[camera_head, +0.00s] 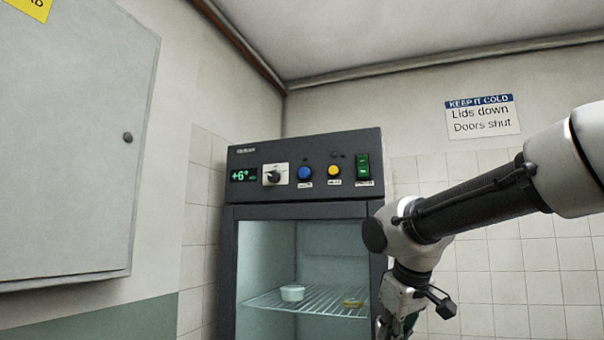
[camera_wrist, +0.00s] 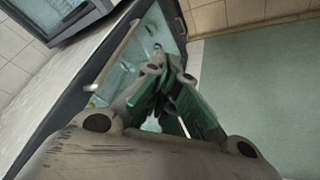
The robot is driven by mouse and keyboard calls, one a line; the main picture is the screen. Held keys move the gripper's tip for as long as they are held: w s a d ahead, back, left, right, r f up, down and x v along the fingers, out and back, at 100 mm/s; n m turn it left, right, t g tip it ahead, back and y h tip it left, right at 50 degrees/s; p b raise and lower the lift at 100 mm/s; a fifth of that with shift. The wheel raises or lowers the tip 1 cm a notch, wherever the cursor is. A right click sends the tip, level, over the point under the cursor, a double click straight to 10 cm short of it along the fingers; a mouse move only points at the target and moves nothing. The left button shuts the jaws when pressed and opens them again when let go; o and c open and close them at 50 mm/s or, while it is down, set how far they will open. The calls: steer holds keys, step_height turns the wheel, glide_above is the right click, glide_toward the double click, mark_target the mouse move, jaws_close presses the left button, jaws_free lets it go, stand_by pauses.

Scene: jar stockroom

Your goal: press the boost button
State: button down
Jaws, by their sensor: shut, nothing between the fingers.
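A dark control panel (camera_head: 300,150) tops a glass-fronted cooler. It carries a round blue button (camera_head: 305,173) and a round yellow button (camera_head: 334,170), side by side. The small labels under them are too blurred to read, so I cannot tell which is boost. My gripper (camera_head: 408,325) is low at the right of the cooler in the head view, well below the panel and partly cut off by the frame's bottom edge. In the wrist view my gripper (camera_wrist: 162,66) has its green fingers together and empty, with the cooler front beyond them.
The panel also has a +6° display (camera_head: 243,175), a dark knob (camera_head: 274,175) and a green switch (camera_head: 363,167). Inside the cooler a white tub (camera_head: 292,293) and a yellowish item (camera_head: 353,302) sit on a wire shelf. A grey cabinet (camera_head: 75,140) hangs at left.

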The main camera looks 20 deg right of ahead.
mark_target(304, 172)
steer(key=w+a+r+n+t, duration=0.2)
steer(key=w+a+r+t, duration=0.15)
steer(key=w+r, duration=0.65)
steer(key=w+a+r+n+t, duration=0.2)
steer(key=w+a+r, duration=0.3)
steer(key=w+r, duration=0.5)
steer(key=w+a+r+n+t+y, duration=0.1)
steer(key=w+a+r+n+t, duration=0.1)
steer(key=r, duration=0.8)
steer(key=w+a+r+n+t+y, duration=0.2)
steer(key=a+r, duration=0.3)
steer(key=r, duration=0.5)
steer(key=shift+w+n+t, duration=0.5)
steer(key=shift+w+t, duration=0.35)
steer(key=shift+w, duration=0.05)
steer(key=shift+a, duration=0.1)
steer(key=shift+w+d, duration=0.85)
steer(key=shift+w, duration=0.35)
steer(key=shift+w+d, duration=0.9)
steer(key=shift+w, duration=0.3)
steer(key=shift+w+d, duration=0.85)
steer(key=shift+w, duration=0.35)
steer(key=shift+d, duration=0.1)
steer(key=shift+w+d, duration=0.15)
steer(key=shift+w, duration=0.15)
